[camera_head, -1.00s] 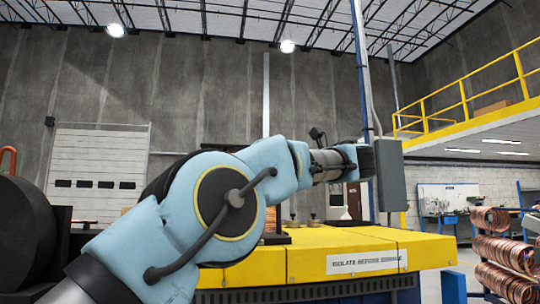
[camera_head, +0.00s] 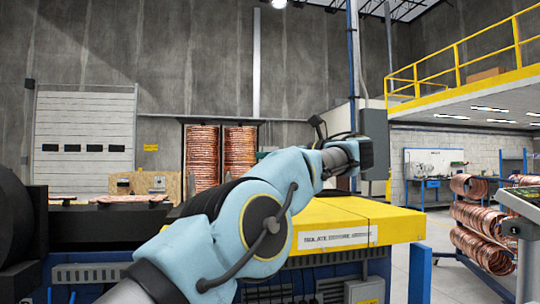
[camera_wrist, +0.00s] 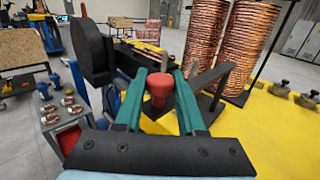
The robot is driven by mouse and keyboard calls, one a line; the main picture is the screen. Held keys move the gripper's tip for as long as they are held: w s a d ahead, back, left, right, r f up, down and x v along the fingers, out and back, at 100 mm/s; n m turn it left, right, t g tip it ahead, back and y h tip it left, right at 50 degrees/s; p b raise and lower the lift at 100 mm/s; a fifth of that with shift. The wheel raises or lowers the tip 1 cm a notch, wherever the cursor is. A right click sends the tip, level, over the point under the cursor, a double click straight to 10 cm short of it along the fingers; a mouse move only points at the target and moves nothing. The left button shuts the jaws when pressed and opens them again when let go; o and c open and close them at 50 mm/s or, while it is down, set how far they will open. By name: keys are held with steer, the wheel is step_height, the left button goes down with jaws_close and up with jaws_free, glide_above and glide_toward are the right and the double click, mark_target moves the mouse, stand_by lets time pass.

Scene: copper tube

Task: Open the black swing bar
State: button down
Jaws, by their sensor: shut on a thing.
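In the wrist view, my gripper (camera_wrist: 161,80) has its two green fingers on either side of a red knob (camera_wrist: 159,88), shut on it. A black bar (camera_wrist: 208,78) runs from beside the knob toward the right; it looks like the swing bar, though the fingers hide part of it and the joint with the knob is unclear. In the head view, my arm reaches over the yellow machine top (camera_head: 345,215). The fingers, knob and bar are hidden there behind my wrist.
Tall copper coil stacks (camera_wrist: 205,35) stand behind the bar. A large black disc (camera_wrist: 92,45) is on the left in the wrist view. A grey box (camera_head: 374,130) appears beside my wrist. A rack of copper coils (camera_head: 480,225) stands at right, with open floor before it.

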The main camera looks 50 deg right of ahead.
steer(key=c, duration=0.5)
jaws_free()
steer(key=shift+s+d+p, duration=0.15)
steer(key=shift+s+p, duration=0.45)
steer(key=shift+s, duration=1.2)
steer(key=shift+s+d+p, duration=0.15)
steer(key=shift+s+p, duration=0.45)
steer(key=shift+s, duration=1.15)
steer(key=shift+s+d+p, duration=0.15)
steer(key=shift+s+p, duration=0.45)
steer(key=shift+s, duration=1.2)
